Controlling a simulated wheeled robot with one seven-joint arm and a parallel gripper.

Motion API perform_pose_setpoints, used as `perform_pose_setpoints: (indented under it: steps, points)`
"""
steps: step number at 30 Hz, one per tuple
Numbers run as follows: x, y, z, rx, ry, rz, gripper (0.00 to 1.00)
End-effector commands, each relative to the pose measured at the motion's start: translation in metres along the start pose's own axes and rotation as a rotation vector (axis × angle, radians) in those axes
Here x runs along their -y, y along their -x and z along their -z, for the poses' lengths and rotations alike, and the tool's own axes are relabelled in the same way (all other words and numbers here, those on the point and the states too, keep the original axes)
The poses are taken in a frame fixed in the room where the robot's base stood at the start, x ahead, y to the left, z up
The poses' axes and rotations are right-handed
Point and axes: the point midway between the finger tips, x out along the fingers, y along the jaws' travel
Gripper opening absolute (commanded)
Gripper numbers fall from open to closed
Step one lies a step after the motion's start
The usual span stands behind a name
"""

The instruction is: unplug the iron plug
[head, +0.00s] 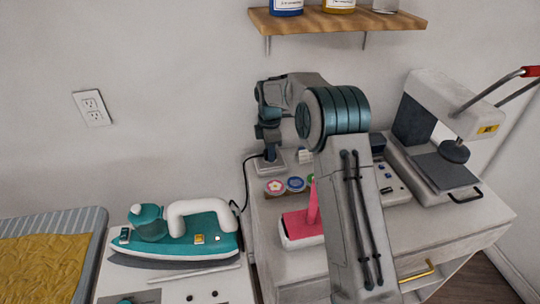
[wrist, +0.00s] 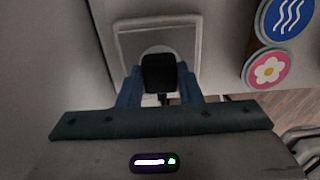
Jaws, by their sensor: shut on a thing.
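The iron plug (wrist: 159,72) is a dark block between the two blue-grey fingers of my gripper (wrist: 160,88). The fingers are shut on it. A pale square socket plate (wrist: 124,42) with a round white face lies just beyond the plug. I cannot tell whether the prongs are in it. In the head view my gripper (head: 270,150) points down just above the plate (head: 266,168) at the cabinet's back left; the plug is hidden there. A black cord (head: 246,178) curves from the plate toward the teal iron (head: 180,238) at lower left.
Round badges (head: 275,187) lie just in front of the plate. A pink-handled tool (head: 303,228) stands before them, partly behind my arm. A heat press (head: 450,125) stands at right, a wooden shelf (head: 340,22) hangs above, and a wall outlet (head: 92,107) is at left.

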Motion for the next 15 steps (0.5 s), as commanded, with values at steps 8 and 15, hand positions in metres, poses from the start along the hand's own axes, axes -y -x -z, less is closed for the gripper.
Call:
perform_pose_setpoints:
  steps: [8,15]
  points:
    - [0.000,0.014,0.000,0.000,0.000,-0.001,0.00]
    - [0.000,0.023,0.000,0.000,0.000,-0.001,0.00]
